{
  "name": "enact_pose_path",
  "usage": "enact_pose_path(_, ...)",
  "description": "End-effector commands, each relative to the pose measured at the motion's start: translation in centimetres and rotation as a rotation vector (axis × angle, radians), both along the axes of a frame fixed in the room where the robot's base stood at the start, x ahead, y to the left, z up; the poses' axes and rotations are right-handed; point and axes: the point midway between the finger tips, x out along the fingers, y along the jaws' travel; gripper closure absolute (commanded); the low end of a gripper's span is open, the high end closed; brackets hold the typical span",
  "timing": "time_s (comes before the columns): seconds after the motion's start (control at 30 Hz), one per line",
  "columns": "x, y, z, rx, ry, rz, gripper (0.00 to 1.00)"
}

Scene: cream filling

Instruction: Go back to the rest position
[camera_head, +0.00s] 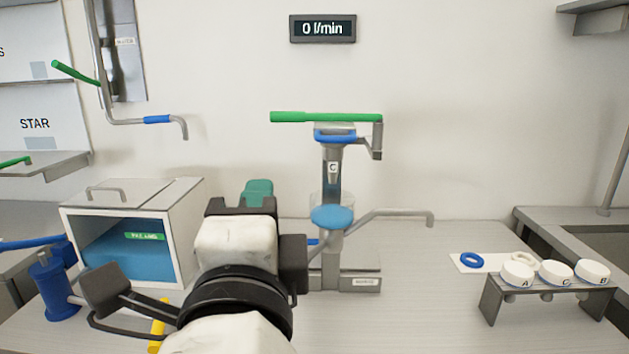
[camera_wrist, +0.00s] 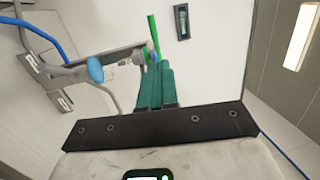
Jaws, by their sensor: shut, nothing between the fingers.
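My gripper (camera_head: 258,188) is in the middle of the head view, in front of and left of the filling machine (camera_head: 333,185). Its teal fingers point away from my body, toward the back wall. In the wrist view the fingers (camera_wrist: 157,70) lie side by side, shut, with nothing between them. My own arm hides part of the table below. The machine has a green lever (camera_head: 326,117) lying level across its top, a part marked C and a blue round piece (camera_head: 332,216). The gripper looks apart from the machine.
A white box (camera_head: 187,217) with a blue inside stands left of my arm. A rack (camera_head: 548,287) with white caps marked A, C and B stands at right. A blue ring (camera_head: 472,260) lies on a white mat. The wall display (camera_head: 323,29) reads 0 l/min.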

Motion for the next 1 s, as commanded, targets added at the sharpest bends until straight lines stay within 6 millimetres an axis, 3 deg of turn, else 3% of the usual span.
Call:
enact_pose_path(0.37,1.9,-2.6,-4.2,-0.15,0.109,-0.044,1.0)
enact_pose_path(0.57,3.1,-5.4,-8.4,-0.296,0.22,-0.074,1.0)
enact_pose_path(0.77,3.9,-9.9,-14.7,-0.508,0.394,-0.091,1.0)
enact_pose_path(0.87,3.6,-13.5,-19.3,-0.655,0.527,-0.082,1.0)
enact_pose_path(1.0,1.2,-19.3,-26.7,-0.889,0.75,-0.011,1.0)
